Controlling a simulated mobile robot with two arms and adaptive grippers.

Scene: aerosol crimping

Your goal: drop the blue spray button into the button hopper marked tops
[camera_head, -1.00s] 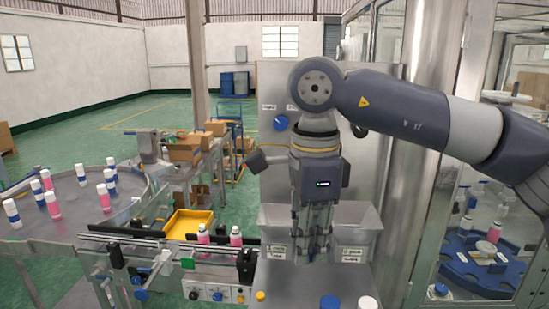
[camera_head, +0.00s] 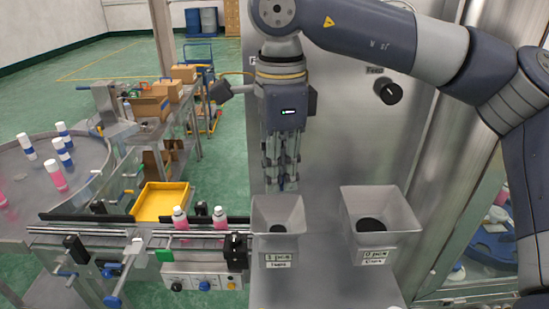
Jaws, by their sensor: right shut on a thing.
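My right gripper (camera_head: 282,182) points straight down above the back part of the left grey hopper. It is shut, with a small bit of blue, the blue spray button (camera_head: 282,186), showing between its fingertips; the fingers hide most of it. The left hopper (camera_head: 262,212) is an open square funnel with a dark opening at its bottom. Its front label (camera_head: 278,260) reads "1 pcs" above a small word that looks like tops. My left gripper is not in view.
A second grey hopper (camera_head: 350,215), labelled "0 pcs", stands to the right. A conveyor (camera_head: 125,235) with pink bottles (camera_head: 219,217) runs to the left, in front of a yellow tray (camera_head: 180,188). A steel panel with a black knob (camera_head: 389,93) rises behind the hoppers.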

